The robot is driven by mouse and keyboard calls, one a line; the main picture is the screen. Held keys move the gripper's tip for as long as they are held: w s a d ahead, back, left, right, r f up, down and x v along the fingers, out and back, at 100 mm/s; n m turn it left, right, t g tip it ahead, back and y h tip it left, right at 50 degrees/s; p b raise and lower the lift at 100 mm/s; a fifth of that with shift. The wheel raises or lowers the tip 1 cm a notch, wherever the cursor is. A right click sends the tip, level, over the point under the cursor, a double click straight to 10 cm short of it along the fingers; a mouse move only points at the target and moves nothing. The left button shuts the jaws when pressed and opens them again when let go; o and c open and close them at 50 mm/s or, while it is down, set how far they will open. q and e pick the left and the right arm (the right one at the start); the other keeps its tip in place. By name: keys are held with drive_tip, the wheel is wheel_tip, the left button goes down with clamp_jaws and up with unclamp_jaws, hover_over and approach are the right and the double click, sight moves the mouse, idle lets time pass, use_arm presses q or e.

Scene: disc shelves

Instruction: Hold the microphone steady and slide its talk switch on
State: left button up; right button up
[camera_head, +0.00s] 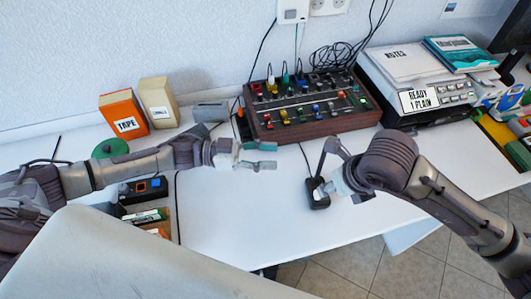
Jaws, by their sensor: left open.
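A small black device (318,201) with a cable, which looks like the microphone, sits on the white desk right of centre. Its switch is too small to make out. My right gripper (333,183) is right at this device, with a grey finger reaching down to its top. The gripper partly covers it, and I cannot tell whether the jaws grip it. My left gripper (265,155) is open and empty, its two fingertips apart and pointing right. It is above the desk, left of the device and in front of the mixer.
A mixer (312,128) with coloured knobs stands behind both grippers. A printer-like machine (418,100) is at the back right. Orange (122,115) and cream (159,103) boxes stand back left. An open box (150,213) lies below my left arm. The desk's front middle is clear.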

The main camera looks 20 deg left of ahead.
sight(323, 158)
use_arm(q)
drive_tip(key=x, duration=1.3)
drive_tip(key=shift+d, duration=0.35)
